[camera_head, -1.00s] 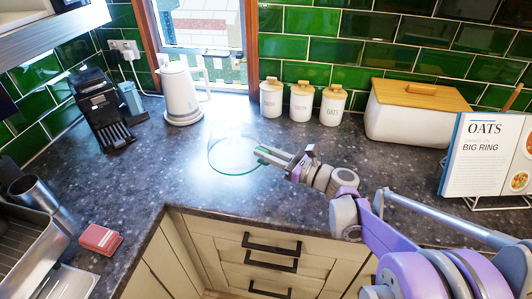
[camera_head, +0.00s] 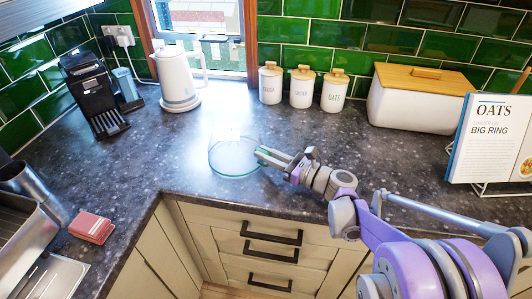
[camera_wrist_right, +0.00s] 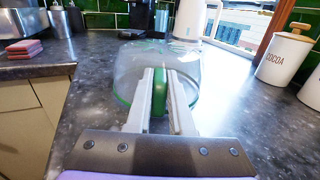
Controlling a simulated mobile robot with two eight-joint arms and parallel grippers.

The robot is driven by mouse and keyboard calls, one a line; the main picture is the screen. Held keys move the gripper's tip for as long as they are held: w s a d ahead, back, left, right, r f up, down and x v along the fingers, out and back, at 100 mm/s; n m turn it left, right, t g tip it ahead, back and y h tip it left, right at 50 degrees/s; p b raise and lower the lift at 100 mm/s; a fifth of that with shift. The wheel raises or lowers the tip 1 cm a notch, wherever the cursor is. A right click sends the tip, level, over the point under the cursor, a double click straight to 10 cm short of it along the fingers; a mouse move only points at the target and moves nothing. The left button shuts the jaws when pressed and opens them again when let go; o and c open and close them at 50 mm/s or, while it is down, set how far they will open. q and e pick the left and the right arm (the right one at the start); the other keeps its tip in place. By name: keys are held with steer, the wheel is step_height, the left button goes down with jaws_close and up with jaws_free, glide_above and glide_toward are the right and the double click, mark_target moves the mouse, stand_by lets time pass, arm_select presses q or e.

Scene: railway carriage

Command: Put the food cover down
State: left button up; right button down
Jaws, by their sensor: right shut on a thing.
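The food cover (camera_head: 234,160) is a clear glass dome with a green-tinted rim, at the middle of the head view by the counter's inner corner. It also shows in the right wrist view (camera_wrist_right: 190,62), upright in front of my fingers. My right gripper (camera_head: 268,156) is shut on the cover's green handle (camera_wrist_right: 160,92), which sits between the two fingers in the wrist view (camera_wrist_right: 158,98). The rim is at or close above the dark speckled counter (camera_head: 190,172); I cannot tell whether it touches. My left gripper is not in view.
A white kettle (camera_head: 178,80) and a black coffee machine (camera_head: 93,92) stand at the back left. Three white jars (camera_head: 301,90) and a bread bin (camera_head: 415,98) line the back wall. A recipe book (camera_head: 492,140) stands right. Red sponges (camera_head: 91,226) lie near the sink. Counter around the cover is clear.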

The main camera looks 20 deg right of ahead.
steer(key=shift+f, duration=0.25)
stand_by(0.3)
steer(key=c, duration=0.7)
jaws_free()
steer(key=c, duration=0.4)
steer(key=shift+v, duration=2.5)
steer(key=shift+s+d, duration=0.1)
